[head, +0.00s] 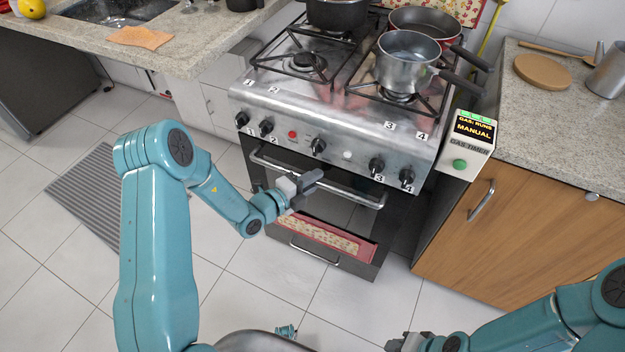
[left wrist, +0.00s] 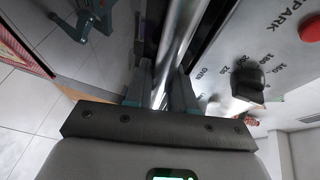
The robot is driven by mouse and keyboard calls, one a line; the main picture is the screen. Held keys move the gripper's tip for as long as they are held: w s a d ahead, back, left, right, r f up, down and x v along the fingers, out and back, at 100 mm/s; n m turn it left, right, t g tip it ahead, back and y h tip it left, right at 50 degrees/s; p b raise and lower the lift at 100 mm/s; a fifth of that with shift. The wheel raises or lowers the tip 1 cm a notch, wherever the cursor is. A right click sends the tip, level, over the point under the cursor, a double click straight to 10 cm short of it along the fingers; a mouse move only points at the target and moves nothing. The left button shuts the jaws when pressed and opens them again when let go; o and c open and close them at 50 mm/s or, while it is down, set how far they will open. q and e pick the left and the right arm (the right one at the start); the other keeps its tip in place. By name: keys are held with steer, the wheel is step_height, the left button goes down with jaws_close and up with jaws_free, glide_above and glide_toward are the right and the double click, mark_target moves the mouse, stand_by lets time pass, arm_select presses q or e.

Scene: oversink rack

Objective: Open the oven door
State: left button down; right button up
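The oven (head: 335,125) stands in the middle of the head view. Its dark front door, with a silver bar handle (head: 345,190) across the top, looks shut. My left gripper (head: 308,181) is at the middle of that handle. In the left wrist view the handle (left wrist: 180,35) runs between the two fingers (left wrist: 162,85), which stand close on either side of it; the exact contact is hidden. My right gripper (head: 408,343) is at the bottom edge, partly cut off, far from the oven; its fingers do not show clearly.
A red-edged patterned cloth or panel (head: 325,238) lies low on the oven front, above a lower handle (head: 314,252). Pots (head: 405,62) stand on the hob. A gas timer (head: 468,145) and wooden cabinet (head: 520,230) are at right. Tiled floor before the oven is clear.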

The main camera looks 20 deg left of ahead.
arm_select(q)
steer(key=s+f+m+t+h+b, duration=0.1)
steer(key=s+f+t+b, duration=0.1)
steer(key=s+b, duration=0.3)
steer(key=s+f+m+t+h+b, duration=0.1)
steer(key=s+f+b, duration=0.4)
steer(key=s, duration=0.6)
steer(key=s+a+f+m+t+h+b, duration=0.1)
steer(key=s+f+t+b, duration=0.1)
steer(key=s+f+b, duration=0.2)
steer(key=s+b, duration=0.2)
steer(key=s, duration=0.2)
steer(key=shift+s+t, duration=0.25)
steer(key=shift+t, duration=0.05)
